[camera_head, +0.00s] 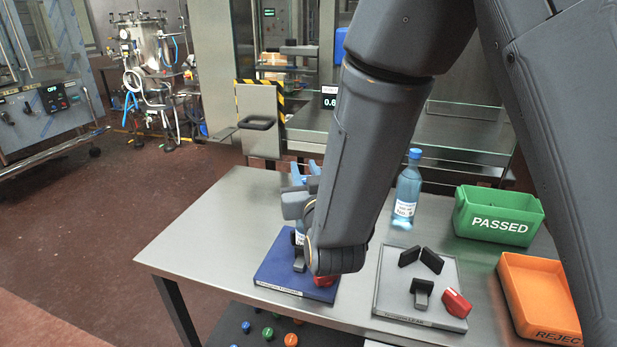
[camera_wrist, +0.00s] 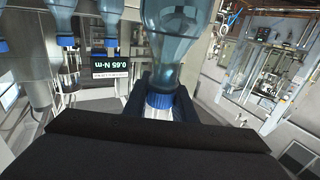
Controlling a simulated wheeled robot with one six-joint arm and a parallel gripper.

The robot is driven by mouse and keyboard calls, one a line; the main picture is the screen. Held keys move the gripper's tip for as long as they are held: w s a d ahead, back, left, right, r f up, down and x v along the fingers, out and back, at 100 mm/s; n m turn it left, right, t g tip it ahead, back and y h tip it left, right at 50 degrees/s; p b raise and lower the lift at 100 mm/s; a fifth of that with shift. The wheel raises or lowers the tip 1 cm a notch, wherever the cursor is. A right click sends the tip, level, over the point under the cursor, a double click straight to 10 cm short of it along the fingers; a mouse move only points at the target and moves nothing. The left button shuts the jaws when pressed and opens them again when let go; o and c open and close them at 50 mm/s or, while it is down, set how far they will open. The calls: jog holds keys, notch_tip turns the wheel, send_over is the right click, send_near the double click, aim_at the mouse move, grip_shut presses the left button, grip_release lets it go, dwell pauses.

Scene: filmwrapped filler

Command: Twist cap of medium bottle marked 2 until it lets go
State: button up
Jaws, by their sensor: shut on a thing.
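In the wrist view my gripper (camera_wrist: 163,88) has its dark fingers on either side of a blue cap (camera_wrist: 158,101) and is shut on it. The cap meets the neck of a clear bluish bottle (camera_wrist: 176,45), whose body runs out of the picture at the top. In the head view this bottle (camera_head: 299,238) stands on a blue fixture plate (camera_head: 271,267) with a red handle (camera_head: 325,281). My arm hides most of it, and its cap and number cannot be made out there.
Another blue-capped bottle (camera_head: 408,190) stands behind my arm. An empty grey fixture (camera_head: 389,297) with black jaws, a green PASSED bin (camera_head: 497,229) and an orange bin (camera_head: 520,268) are at right. A torque display (camera_wrist: 110,65) reads 0.65 N·m. The table's left part is clear.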

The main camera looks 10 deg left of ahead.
jog(key=shift+s+a+n+g+y+b, duration=0.1)
jog(key=shift+a+n+g+y+b, duration=0.15)
jog(key=shift+n+g+y+b, duration=0.5)
jog(key=shift+y, duration=0.35)
jog(key=o, duration=1.1)
jog(key=v, duration=0.5)
jog(key=shift+s+r+p, duration=0.1)
jog(key=shift+s+p, duration=0.2)
jog(key=shift+p, duration=0.1)
jog(key=s+p, duration=0.1)
jog(key=p, duration=0.3)
jog(key=shift+d, duration=0.35)
jog(key=shift+s+d+p, duration=0.3)
jog(key=shift+s+p, duration=0.1)
jog(key=shift+p, duration=0.85)
